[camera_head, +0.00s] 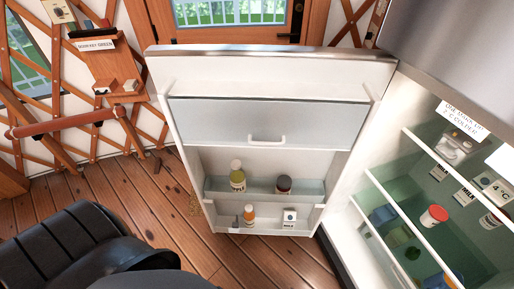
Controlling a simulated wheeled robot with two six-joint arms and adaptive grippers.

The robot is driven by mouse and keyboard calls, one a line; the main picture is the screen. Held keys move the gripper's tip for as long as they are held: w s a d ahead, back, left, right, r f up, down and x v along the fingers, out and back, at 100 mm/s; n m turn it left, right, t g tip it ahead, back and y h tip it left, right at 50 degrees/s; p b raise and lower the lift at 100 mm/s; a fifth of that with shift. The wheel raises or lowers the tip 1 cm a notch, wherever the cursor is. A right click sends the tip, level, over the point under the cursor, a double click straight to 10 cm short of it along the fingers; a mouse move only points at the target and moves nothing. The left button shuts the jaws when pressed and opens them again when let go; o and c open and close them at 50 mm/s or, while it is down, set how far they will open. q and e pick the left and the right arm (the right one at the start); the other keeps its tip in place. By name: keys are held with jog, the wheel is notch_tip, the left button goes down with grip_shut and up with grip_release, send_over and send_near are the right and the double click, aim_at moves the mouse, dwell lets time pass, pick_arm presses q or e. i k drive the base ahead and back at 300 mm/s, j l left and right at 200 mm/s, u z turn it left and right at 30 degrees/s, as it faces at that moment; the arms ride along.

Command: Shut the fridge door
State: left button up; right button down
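The fridge door (180,120) stands wide open in the middle of the head view, its white inner side facing me. It has a closed frosted flap compartment (225,124) with a white handle (266,140). The door's outer face is hidden. Neither gripper is in view.
A wooden door (235,36) is behind. Lattice wall and a wooden shelf (108,68) are at the left. Bare plank floor (150,205) shows left of the fridge door.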

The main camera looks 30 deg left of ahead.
aim_at(259, 72)
jog(key=j+u, duration=0.6)
jog(key=u, duration=0.15)
jog(key=i+j+u, duration=0.1)
jog(key=j+u, duration=0.25)
jog(key=i+j+u, duration=1.1)
jog(key=i+z, duration=0.65)
jog(key=z, duration=0.2)
jog(key=i+j+z, duration=0.25)
jog(key=z, duration=0.15)
jog(key=i+z, duration=0.15)
jog(key=z, duration=0.35)
jog(key=i+z, duration=0.2)
jog(key=z, duration=0.25)
jog(key=i+z, duration=0.2)
jog(key=z, duration=0.3)
jog(key=i+j+z, duration=0.1)
jog(key=z, duration=0.35)
jog(key=i+j+z, duration=0.1)
jog(key=j+z, duration=0.2)
jog(key=z, duration=0.2)
jog(key=i+j+z, duration=0.1)
jog(key=j+z, duration=0.15)
jog(key=z, duration=0.2)
jog(key=j+z, duration=0.25)
jog(key=z, duration=0.25)
jog(key=i+j+z, duration=0.1)
jog(key=j+z, duration=0.4)
jog(key=j, duration=0.15)
